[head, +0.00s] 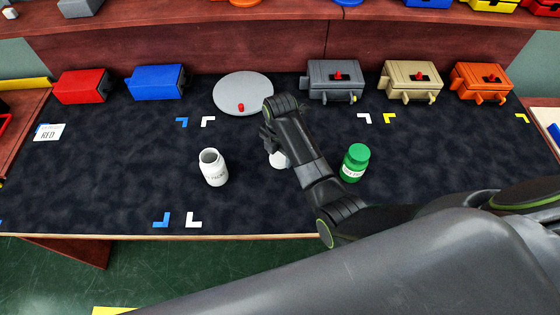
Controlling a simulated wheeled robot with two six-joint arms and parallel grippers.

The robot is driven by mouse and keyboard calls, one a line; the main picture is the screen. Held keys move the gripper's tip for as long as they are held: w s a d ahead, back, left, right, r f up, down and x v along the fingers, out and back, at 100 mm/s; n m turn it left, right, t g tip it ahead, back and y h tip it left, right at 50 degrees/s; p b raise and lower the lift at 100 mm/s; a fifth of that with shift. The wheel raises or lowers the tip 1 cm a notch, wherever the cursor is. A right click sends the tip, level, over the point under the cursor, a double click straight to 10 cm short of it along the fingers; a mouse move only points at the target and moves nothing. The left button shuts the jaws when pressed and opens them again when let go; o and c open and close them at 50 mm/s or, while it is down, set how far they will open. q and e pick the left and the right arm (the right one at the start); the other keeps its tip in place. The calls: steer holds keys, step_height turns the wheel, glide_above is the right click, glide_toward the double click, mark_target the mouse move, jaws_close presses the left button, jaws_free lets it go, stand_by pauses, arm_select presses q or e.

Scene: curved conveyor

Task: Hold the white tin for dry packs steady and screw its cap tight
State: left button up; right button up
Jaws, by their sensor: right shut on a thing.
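The white tin (213,170) stands upright on the dark mat, left of the middle. Its mouth is open and bare, and its label faces me. My right gripper (273,146) is to the right of the tin and apart from it. It is shut on a small white piece that looks like the cap (279,160). The arm and fingers hide part of the cap, and I cannot tell whether it touches the mat. My left gripper is not in view.
A green tin (355,162) with a green cap stands right of my right arm. A grey disc (243,93) with a red knob lies behind. Red (82,86), blue (156,82), grey (333,80), tan (410,82) and orange (481,83) boxes line the back.

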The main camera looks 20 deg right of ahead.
steer(key=shift+r, duration=1.45)
steer(key=shift+f, duration=0.1)
steer(key=shift+f+b, duration=0.55)
steer(key=shift+b, duration=0.15)
steer(key=shift+r, duration=0.1)
